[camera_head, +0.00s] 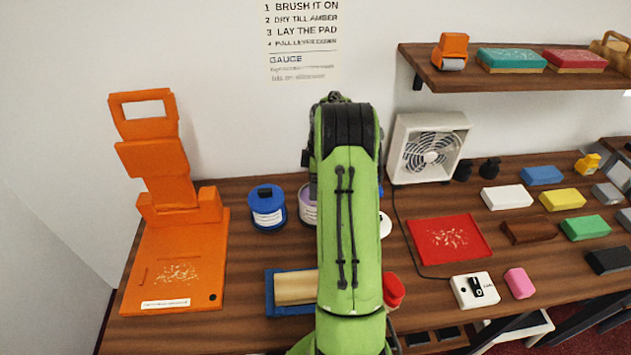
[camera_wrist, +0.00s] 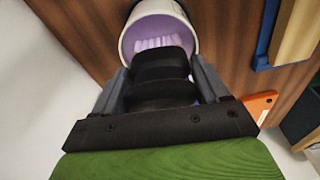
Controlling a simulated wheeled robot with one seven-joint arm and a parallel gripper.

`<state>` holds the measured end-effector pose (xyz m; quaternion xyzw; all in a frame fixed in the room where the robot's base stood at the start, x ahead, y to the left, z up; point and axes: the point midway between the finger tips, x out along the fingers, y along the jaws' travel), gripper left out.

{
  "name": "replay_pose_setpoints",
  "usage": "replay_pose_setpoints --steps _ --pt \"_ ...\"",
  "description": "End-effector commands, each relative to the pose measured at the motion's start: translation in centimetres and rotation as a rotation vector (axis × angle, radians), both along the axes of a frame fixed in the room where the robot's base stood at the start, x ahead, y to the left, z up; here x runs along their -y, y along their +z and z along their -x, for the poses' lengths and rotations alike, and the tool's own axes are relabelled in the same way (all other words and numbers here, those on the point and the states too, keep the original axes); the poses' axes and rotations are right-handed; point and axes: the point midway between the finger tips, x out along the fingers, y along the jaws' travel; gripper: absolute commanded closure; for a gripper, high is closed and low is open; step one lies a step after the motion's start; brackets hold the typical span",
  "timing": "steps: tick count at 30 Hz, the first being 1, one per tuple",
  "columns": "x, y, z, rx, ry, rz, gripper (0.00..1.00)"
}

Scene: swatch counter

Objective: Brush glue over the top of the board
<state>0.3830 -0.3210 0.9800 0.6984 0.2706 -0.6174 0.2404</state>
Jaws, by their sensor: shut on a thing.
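The board (camera_head: 297,286) is a tan block lying in a blue tray (camera_head: 269,293) at the front of the counter, partly behind my arm. Its edge also shows at the top right of the wrist view (camera_wrist: 299,30). A white tin with a lilac inside (camera_wrist: 128,38) is at the top of the wrist view; in the head view it is mostly behind my arm (camera_head: 307,205). My gripper (camera_wrist: 160,78) is shut on a black-handled brush (camera_wrist: 160,66). Pale lilac bristles (camera_wrist: 157,43) show inside the tin's mouth. How deep they sit cannot be told.
An orange press (camera_head: 165,245) stands left of the board. A blue tin (camera_head: 267,208) sits beside the lilac one. A fan (camera_head: 428,148), a red mat (camera_head: 447,238), a white switch box (camera_head: 475,291) and several coloured blocks fill the right. A shelf (camera_head: 510,72) overhangs the back right.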

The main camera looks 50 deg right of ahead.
Motion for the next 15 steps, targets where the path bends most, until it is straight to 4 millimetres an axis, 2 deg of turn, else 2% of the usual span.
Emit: replay_pose_setpoints --steps 8,15 --pt "-0.1 0.0 0.1 -0.003 0.000 -0.003 0.50" --pt "0.0 2.3 0.0 -0.001 0.000 -0.001 0.50"
